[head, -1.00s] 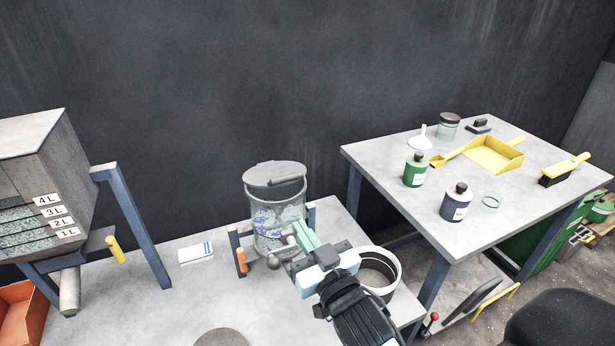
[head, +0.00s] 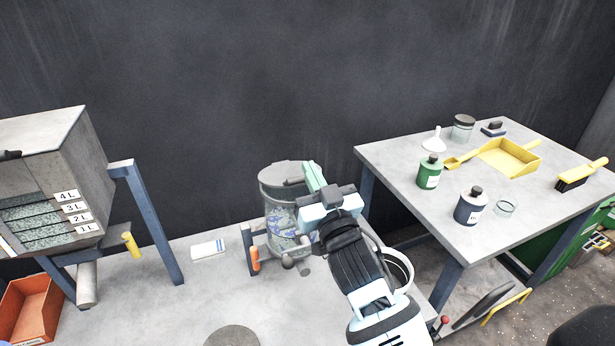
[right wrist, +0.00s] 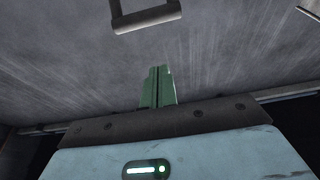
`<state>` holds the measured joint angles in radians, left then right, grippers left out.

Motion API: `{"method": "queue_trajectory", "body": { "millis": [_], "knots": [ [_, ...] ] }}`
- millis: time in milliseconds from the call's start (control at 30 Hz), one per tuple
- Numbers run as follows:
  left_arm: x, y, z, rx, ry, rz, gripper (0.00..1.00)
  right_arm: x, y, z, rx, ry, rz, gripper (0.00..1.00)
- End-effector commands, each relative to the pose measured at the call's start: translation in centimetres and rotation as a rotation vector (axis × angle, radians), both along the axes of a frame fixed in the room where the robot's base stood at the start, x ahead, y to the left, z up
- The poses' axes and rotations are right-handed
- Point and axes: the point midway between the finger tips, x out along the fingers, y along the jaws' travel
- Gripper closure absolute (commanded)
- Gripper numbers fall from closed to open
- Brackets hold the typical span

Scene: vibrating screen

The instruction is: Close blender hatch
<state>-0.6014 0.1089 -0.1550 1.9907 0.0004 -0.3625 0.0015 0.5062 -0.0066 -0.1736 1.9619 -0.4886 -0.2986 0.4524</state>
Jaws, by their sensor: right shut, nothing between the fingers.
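The blender is a clear cylinder (head: 283,222) with bluish-white contents, standing on the left table. Its grey round hatch (head: 279,171) is at the top, with dark space showing beneath its front edge, so it looks raised. My right gripper (head: 312,172) is at the right side of the hatch, its green fingers together and empty. In the head view I cannot tell whether they touch the hatch. The right wrist view shows the shut fingers (right wrist: 157,87) below a grey bar handle (right wrist: 146,18) on a grey surface. My left gripper is not in view.
A white ring-shaped container (head: 402,272) stands beside my right forearm. An orange-handled lever (head: 255,259) is at the blender's left. A hopper with litre marks (head: 55,170) stands at left. The right table (head: 400,160) holds bottles and a yellow dustpan (head: 508,157).

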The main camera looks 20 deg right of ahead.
Motion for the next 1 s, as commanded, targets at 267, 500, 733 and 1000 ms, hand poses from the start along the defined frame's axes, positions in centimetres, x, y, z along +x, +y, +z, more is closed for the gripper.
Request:
{"method": "queue_trajectory", "body": {
  "millis": [267, 500, 733, 1000],
  "knots": [
    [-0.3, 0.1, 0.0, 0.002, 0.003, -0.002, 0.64, 3.1, 0.1, -0.8, 0.001, 0.007, -0.002, 1.0],
    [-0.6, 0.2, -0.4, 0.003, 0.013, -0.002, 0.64, 3.0, 0.1, -2.9, 0.0, 0.004, -0.001, 1.0],
    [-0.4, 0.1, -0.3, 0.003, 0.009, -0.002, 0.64, 2.9, 0.1, -3.1, 0.0, 0.0, 0.0, 1.0],
    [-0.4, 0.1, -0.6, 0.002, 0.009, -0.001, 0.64, 2.7, 0.1, -4.1, 0.001, 0.005, 0.0, 1.0]
  ]
}}
